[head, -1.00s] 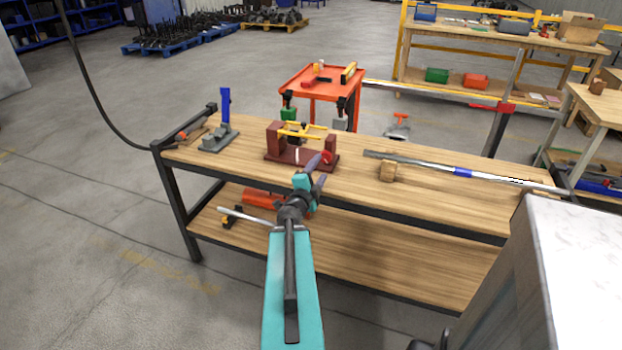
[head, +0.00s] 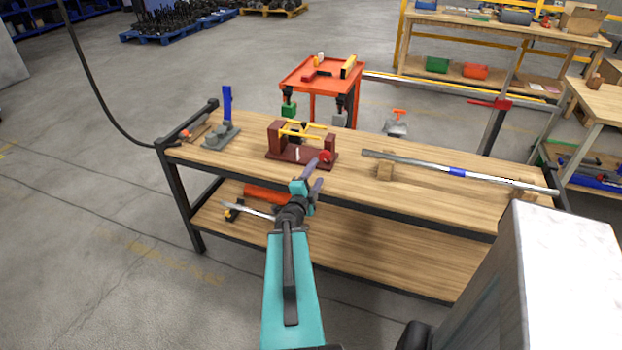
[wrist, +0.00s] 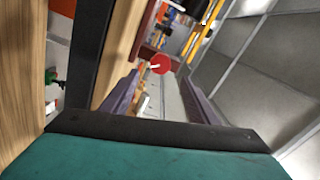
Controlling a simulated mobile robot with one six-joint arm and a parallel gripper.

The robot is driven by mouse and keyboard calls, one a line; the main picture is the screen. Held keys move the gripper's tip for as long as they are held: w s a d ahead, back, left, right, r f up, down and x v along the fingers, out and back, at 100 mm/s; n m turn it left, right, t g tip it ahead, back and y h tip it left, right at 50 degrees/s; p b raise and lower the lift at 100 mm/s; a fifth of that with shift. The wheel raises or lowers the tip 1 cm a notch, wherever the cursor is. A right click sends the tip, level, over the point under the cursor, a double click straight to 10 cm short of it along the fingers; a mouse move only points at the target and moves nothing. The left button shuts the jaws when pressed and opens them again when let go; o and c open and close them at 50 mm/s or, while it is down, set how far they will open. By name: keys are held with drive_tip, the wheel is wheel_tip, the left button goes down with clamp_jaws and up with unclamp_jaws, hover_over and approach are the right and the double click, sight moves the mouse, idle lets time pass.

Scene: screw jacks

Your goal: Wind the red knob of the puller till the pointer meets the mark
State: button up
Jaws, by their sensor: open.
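The puller (head: 288,155) is a dark red frame with yellow bars, standing on the wooden bench. Its red knob (head: 326,157) is at its right front end; the knob also shows in the wrist view (wrist: 160,65), with a light stripe on its face. My gripper (head: 314,174) is open and empty, its fingers pointing up toward the knob from the near side. In the wrist view the knob lies beyond the fingertips, roughly between them, and appears apart from them. A white mark (head: 297,153) shows on the puller's front. The pointer is too small to tell.
A grey jack with a blue handle (head: 227,105) stands left on the bench (head: 430,190). A long metal bar (head: 430,165) rests on wooden blocks at the right. An orange cart (head: 320,75) stands behind. A pale cabinet (head: 560,250) is at the near right.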

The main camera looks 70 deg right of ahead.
drive_tip(key=shift+s+a+p, duration=0.15)
drive_tip(key=shift+a+p, duration=2.1)
drive_tip(key=shift+p, duration=0.75)
drive_tip(key=shift+a, duration=0.1)
